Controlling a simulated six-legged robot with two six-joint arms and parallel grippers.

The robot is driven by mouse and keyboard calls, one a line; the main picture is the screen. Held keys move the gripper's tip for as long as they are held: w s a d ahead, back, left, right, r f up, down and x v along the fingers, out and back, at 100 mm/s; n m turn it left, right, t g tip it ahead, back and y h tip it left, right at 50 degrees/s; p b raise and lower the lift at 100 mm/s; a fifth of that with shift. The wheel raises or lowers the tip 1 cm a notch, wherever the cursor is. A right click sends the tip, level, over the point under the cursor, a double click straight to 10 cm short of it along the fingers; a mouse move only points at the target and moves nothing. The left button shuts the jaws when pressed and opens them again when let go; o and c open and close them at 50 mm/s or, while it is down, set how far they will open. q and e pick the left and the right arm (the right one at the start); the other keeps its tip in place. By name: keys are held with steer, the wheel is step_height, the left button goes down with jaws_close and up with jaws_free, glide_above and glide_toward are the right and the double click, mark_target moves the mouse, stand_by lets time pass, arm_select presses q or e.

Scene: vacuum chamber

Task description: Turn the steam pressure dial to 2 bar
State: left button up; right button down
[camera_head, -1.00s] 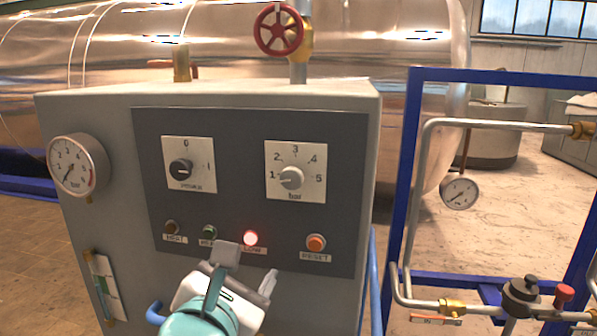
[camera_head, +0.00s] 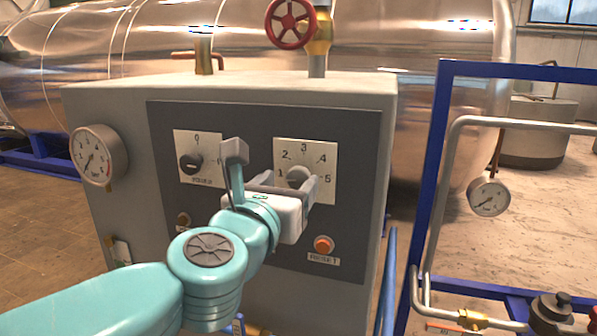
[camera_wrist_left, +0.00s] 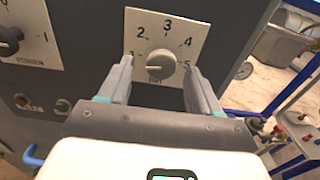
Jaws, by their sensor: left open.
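The steam pressure dial (camera_head: 299,174) is a grey round knob on a white plate marked 1 to 5 and "bar", on the dark panel. In the left wrist view the dial (camera_wrist_left: 160,65) sits between my fingers, its pointer seeming to lie toward the 1 side. My left gripper (camera_head: 287,183) is open in front of the dial. In the wrist view the fingers of my left gripper (camera_wrist_left: 157,73) stand on either side of the knob, with gaps to it. In the head view the gripper partly covers the plate's lower part. My right gripper is not in view.
A power knob (camera_head: 191,163) is left of the dial. An orange reset button (camera_head: 324,245) is below it. A pressure gauge (camera_head: 98,155) is on the cabinet's left. A red valve wheel (camera_head: 291,23) stands above. A blue pipe frame (camera_head: 440,150) is at the right.

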mark_target(297, 177)
arm_select(q)
steer(key=x, duration=0.4)
steer(key=shift+w+d+p, duration=0.1)
steer(key=shift+d+p, duration=0.05)
steer(key=shift+p, duration=0.15)
steer(key=shift+w, duration=0.15)
steer(key=shift+d, duration=0.15)
steer(key=c, duration=1)
